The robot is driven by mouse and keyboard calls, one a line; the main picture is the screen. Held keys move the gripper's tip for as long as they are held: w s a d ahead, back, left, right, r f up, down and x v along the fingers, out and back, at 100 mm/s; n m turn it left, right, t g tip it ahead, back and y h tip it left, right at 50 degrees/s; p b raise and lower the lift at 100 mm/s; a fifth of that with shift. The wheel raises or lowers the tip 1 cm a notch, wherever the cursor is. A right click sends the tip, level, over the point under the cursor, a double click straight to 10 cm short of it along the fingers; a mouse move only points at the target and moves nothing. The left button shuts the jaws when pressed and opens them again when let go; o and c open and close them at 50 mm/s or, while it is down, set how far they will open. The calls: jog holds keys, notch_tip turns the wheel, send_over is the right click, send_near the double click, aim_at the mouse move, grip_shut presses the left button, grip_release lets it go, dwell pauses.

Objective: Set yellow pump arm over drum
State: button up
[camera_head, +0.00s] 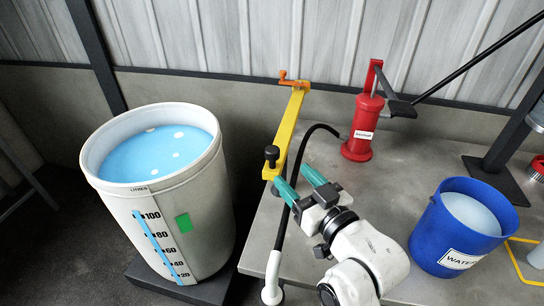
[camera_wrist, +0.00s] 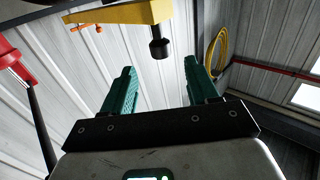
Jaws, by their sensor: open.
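The yellow pump arm (camera_head: 289,127) extends from an orange pivot at the back towards the front, along the table's left side. It stands to the right of the drum, not over it. A black knob (camera_head: 271,155) sits at its near end. The white drum (camera_head: 205,190) stands on the left, with blue liquid and a litre scale. My gripper (camera_head: 295,177) is open and empty, just in front and right of the knob. In the wrist view, the yellow arm (camera_wrist: 120,14) crosses the top, and the knob (camera_wrist: 158,47) appears between and beyond the open fingers (camera_wrist: 160,66).
A red hand pump (camera_head: 358,130) stands at the table's back. A blue water bucket (camera_head: 420,240) stands on the right. A black hose (camera_head: 297,170) runs beside the yellow arm to the table's front edge. The table's (camera_head: 425,155) middle is mostly clear.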

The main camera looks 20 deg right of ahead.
aim_at(276, 159)
jog(key=w, duration=0.3)
jog(key=w+a+p, duration=0.1)
jog(key=w, duration=0.5)
jog(key=shift+w+a, duration=0.25)
jog(key=shift+w, duration=0.05)
grip_shut()
